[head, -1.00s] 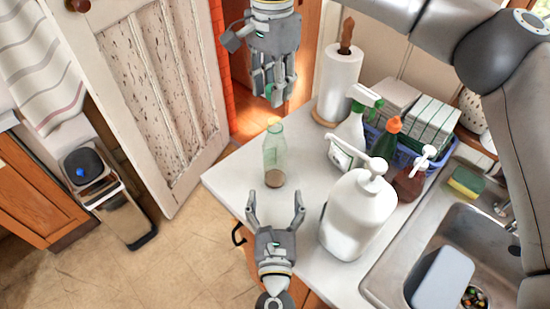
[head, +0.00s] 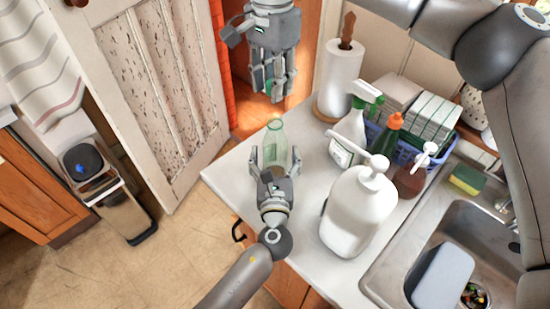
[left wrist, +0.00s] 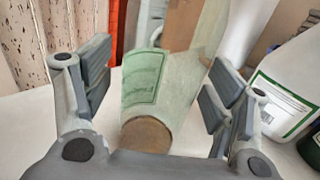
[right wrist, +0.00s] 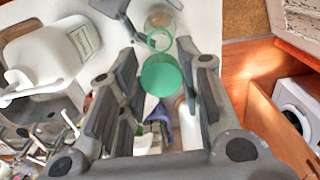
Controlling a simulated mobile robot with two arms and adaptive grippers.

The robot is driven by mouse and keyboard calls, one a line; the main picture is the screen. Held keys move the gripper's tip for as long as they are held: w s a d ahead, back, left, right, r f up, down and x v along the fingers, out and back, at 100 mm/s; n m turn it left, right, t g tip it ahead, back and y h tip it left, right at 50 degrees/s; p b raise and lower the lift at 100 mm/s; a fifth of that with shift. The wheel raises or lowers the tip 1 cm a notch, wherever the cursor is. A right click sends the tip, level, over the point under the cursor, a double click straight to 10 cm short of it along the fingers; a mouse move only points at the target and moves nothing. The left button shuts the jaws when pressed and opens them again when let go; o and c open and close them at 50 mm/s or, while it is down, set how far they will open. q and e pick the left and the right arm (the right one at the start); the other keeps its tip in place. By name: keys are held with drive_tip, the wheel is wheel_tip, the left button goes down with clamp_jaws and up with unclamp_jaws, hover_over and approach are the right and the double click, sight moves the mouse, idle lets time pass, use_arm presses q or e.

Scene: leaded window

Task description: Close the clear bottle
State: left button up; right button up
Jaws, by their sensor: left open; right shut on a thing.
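The clear bottle (head: 275,145), greenish glass with a green label (left wrist: 146,75), stands upright and uncapped on the white counter. My left gripper (head: 275,160) is open with its fingers on either side of the bottle's lower body; gaps show between the pads and the glass in the left wrist view (left wrist: 160,90). My right gripper (head: 271,95) is above and behind the bottle, shut on a green cap (right wrist: 162,76). In the right wrist view the bottle's open mouth (right wrist: 159,40) shows beyond the cap, apart from it. The bottle's lower part is hidden by my left gripper in the head view.
A large white pump bottle (head: 357,210) stands right of the clear bottle. A spray bottle (head: 349,135), a paper towel roll (head: 341,82) and a blue basket (head: 408,157) stand behind. The sink (head: 463,240) is at right. The counter's left edge is close to the clear bottle.

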sight(273, 119)
drive_tip(key=shift+s, duration=0.1)
use_arm(q)
drive_tip(key=shift+c, duration=0.2)
drive_tip(key=c, duration=1.5)
use_arm(e)
drive_tip(key=shift+f, duration=2.45)
drive_tip(key=shift+f, duration=0.1)
drive_tip(key=shift+f, duration=0.8)
drive_tip(key=shift+f, duration=0.55)
